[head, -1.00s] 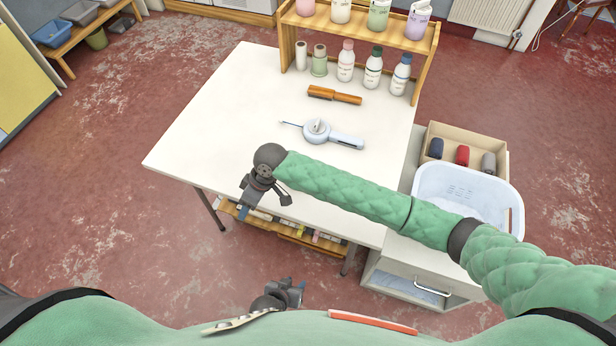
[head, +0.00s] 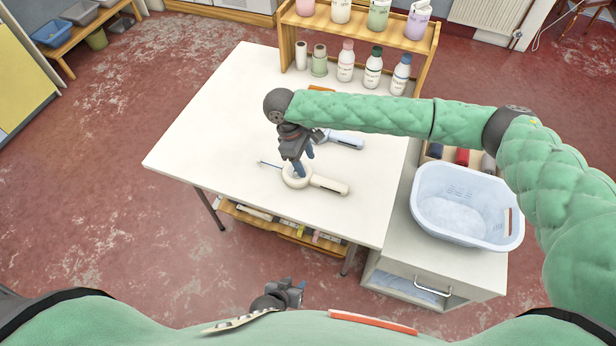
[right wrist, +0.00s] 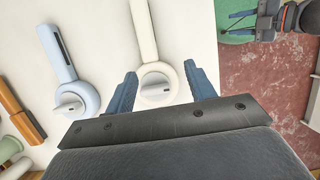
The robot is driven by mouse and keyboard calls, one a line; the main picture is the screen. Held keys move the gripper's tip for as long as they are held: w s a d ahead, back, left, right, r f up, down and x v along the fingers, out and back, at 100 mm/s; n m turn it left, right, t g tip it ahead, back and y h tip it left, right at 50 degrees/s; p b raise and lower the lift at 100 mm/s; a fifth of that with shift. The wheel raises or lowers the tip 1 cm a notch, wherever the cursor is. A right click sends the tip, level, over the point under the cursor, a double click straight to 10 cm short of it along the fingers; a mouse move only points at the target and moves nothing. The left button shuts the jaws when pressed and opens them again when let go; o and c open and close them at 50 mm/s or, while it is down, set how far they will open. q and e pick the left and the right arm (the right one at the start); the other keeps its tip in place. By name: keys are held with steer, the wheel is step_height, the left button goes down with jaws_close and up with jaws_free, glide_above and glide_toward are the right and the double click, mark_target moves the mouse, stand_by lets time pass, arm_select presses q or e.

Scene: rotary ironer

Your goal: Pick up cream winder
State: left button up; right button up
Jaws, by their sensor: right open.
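The cream winder (head: 329,185) lies on the white table, its round head toward the left and its handle toward the right. In the right wrist view its round head (right wrist: 153,72) lies between my fingers. My right gripper (head: 304,166) is open, pointing down over the head with one finger on each side; it also shows in the right wrist view (right wrist: 160,70). I cannot tell whether the fingers touch the winder. My left gripper (head: 294,284) is low near my body, away from the table, with its fingers apart and empty.
A pale blue winder (head: 346,140) lies just beyond, partly hidden by my right arm. A wooden-handled tool (right wrist: 17,110) lies further back. Bottles (head: 373,68) stand by the wooden shelf. A laundry basket (head: 466,180) sits right. The table's left and front are clear.

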mark_target(327, 181)
steer(key=shift+h, duration=0.4)
steer(key=x, duration=0.3)
steer(key=d+x, duration=0.1)
steer(key=x, duration=0.3)
steer(key=w+d+x, duration=0.1)
steer(key=x, duration=0.3)
steer(key=shift+w+d+r, duration=0.1)
steer(key=shift+d+r, duration=0.15)
steer(key=shift+c, duration=0.2)
steer(key=c, duration=1.1)
